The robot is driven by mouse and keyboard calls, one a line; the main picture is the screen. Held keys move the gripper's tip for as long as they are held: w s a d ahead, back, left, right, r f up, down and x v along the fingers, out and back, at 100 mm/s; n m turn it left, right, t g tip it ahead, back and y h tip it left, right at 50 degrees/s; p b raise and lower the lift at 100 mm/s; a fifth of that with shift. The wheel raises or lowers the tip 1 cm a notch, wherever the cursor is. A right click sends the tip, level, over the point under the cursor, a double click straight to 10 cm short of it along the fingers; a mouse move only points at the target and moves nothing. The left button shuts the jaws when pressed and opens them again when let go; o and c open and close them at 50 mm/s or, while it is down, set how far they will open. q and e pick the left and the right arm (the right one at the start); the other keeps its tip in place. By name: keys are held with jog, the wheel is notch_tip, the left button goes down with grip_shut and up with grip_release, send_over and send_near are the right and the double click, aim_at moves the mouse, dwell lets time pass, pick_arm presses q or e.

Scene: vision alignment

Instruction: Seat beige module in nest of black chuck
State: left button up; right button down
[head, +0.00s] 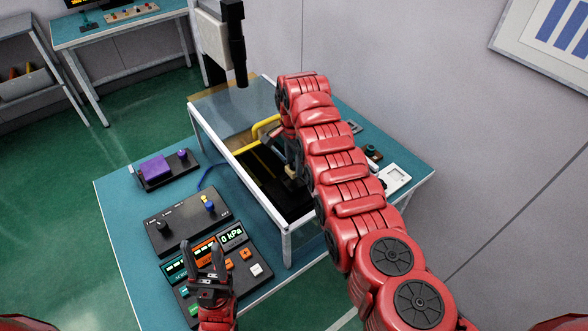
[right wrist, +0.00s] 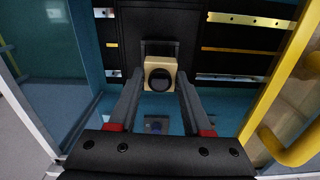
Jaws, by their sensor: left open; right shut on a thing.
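The beige module (right wrist: 153,62), a small block with a round black lens, is between the fingertips of my right gripper (right wrist: 160,84) in the right wrist view. That gripper is shut on it. A black block (right wrist: 131,22), apparently the chuck, lies just beyond the module, with a darker square frame close behind it. I cannot tell whether the module touches the chuck or is apart from it. In the head view my right arm reaches into the framed enclosure and largely hides this spot. My left gripper (head: 206,268) is open and empty above the control panel.
The enclosure's white frame (head: 240,180) and yellow handle (head: 265,128) stand close around my right arm; the handle also shows in the right wrist view (right wrist: 283,150). A control panel (head: 262,279) reads 0 kPa. A purple device (head: 155,168) sits on the teal table's left side.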

aim_at(294, 172)
jog(key=f, duration=0.3)
jog(key=shift+s+f+b, duration=0.2)
jog(key=shift+b, duration=0.15)
jog(key=shift+f, duration=0.25)
jog(key=shift+w, duration=0.15)
jog(key=shift+f, duration=0.15)
jog(key=c, duration=0.8)
grip_release()
jog(key=shift+b, duration=0.3)
jog(key=o, duration=0.5)
